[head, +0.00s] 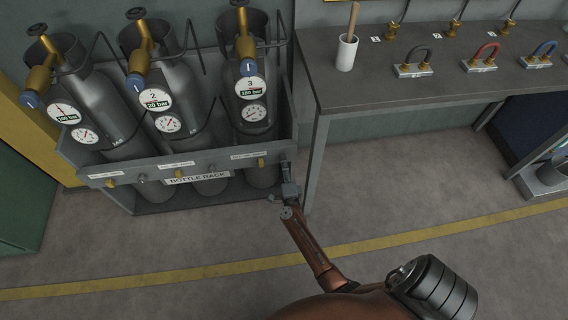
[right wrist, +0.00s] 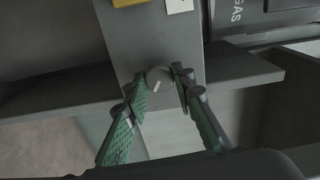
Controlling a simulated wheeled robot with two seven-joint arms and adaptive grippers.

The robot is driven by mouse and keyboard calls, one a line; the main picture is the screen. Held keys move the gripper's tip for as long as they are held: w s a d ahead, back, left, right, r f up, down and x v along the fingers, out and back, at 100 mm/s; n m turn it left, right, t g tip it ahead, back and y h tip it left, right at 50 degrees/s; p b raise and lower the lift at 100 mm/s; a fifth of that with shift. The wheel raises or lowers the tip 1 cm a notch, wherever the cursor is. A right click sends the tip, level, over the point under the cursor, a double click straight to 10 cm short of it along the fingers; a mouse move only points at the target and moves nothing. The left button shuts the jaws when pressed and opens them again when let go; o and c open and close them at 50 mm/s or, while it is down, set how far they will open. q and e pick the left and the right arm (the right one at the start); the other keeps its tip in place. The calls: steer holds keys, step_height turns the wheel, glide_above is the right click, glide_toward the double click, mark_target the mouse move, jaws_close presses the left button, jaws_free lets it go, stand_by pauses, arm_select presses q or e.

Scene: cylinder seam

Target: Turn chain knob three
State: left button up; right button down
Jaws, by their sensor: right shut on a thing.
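The bottle rack (head: 120,171) stands at the left in the head view, holding three grey cylinders. Its front rail carries small brass fittings and grey knobs below white labels. My right gripper (head: 286,175) is at the right end of this rail, in front of it, and covers the knob there in the head view. My left gripper is not in view.
Cylinder three (head: 253,100) stands behind the rail near my right gripper. A grey workbench (head: 400,95) with coloured shackles and a white cup (head: 347,54) is to the right. Its leg stands close beside the gripper. The floor in front is clear.

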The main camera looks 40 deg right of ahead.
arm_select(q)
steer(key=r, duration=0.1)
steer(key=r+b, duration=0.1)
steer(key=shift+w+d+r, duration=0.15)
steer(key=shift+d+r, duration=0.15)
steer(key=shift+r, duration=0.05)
arm_select(e)
steer(key=m, duration=0.9)
steer(key=shift+a+f, duration=0.15)
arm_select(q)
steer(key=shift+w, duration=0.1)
arm_select(e)
steer(key=c, duration=1.6)
jaws_free()
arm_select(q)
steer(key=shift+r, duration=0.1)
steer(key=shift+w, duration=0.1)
